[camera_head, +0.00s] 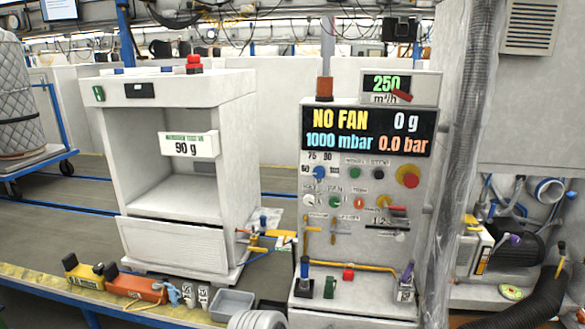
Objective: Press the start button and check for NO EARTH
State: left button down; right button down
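The control panel (437,152) stands right of centre. Its black display (367,131) reads "NO FAN" in yellow, "0 g" in white, "1000 mbar" in cyan and "0.0 bar" in orange. "NO EARTH" is not shown there. Below it are a green button (352,173), a black button (379,173) and a red-and-yellow emergency stop (408,177). A second small green control (335,201) sits lower. The small labels are too blurred to tell which is the start button. Neither of my grippers is in view.
A white cabinet (108,120) with a "90 g" sign stands left. Tools and a grey tray (232,304) lie along the front edge.

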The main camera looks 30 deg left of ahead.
aim_at(353, 173)
jog(key=u, duration=0.55)
jog(key=i, duration=1.35)
jog(key=z, duration=0.35)
